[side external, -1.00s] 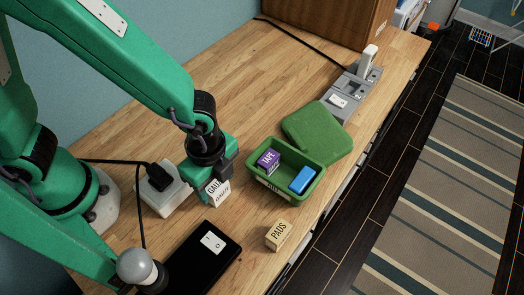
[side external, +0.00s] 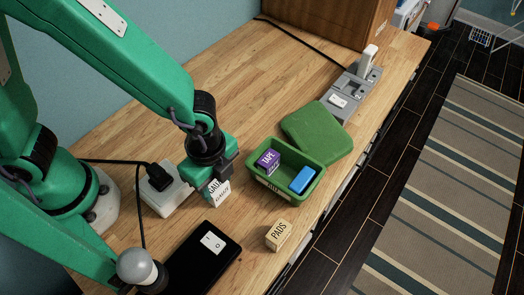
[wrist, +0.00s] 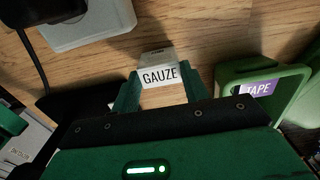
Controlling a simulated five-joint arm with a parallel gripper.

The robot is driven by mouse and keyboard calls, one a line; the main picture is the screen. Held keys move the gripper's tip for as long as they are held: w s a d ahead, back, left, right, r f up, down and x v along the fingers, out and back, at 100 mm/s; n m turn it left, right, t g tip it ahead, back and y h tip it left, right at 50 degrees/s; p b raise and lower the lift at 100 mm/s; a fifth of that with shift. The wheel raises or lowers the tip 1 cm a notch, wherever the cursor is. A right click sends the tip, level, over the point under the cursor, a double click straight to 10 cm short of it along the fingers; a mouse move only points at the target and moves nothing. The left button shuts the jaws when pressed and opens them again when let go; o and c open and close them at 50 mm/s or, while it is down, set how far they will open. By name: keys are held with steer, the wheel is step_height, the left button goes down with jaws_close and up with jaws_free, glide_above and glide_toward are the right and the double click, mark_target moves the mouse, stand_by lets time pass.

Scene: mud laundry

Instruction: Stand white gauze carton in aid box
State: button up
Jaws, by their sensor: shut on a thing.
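The white gauze carton (side external: 219,191) is between the fingers of my gripper (side external: 214,183), which is shut on it. In the wrist view the carton (wrist: 159,75) shows its GAUZE label between the two green fingertips (wrist: 158,92). Whether it touches the counter is hard to tell. The green aid box (side external: 258,187) stands open just right of my gripper. A purple TAPE carton (side external: 267,160) is in its left part and a blue block (side external: 302,179) in its right part. The box also shows at the right of the wrist view (wrist: 290,82).
A green lid (side external: 318,133) lies behind the box. A tan PADS carton (side external: 279,235) stands in front of it. A white power block (side external: 166,191) with a black plug is left of my gripper. A black device (side external: 205,258) lies in front. A grey strip (side external: 357,88) is at the back right.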

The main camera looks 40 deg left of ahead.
mark_target(217, 185)
steer(key=shift+r, duration=0.2)
steer(key=shift+r, duration=2.8)
steer(key=w+d+r, duration=0.6)
steer(key=w+d, duration=0.3)
steer(key=w, duration=0.3)
steer(key=shift+r, duration=0.25)
steer(key=shift+d+f, duration=0.1)
steer(key=shift+f, duration=0.05)
steer(key=shift+f, duration=2.1)
steer(key=shift+f, duration=1.8)
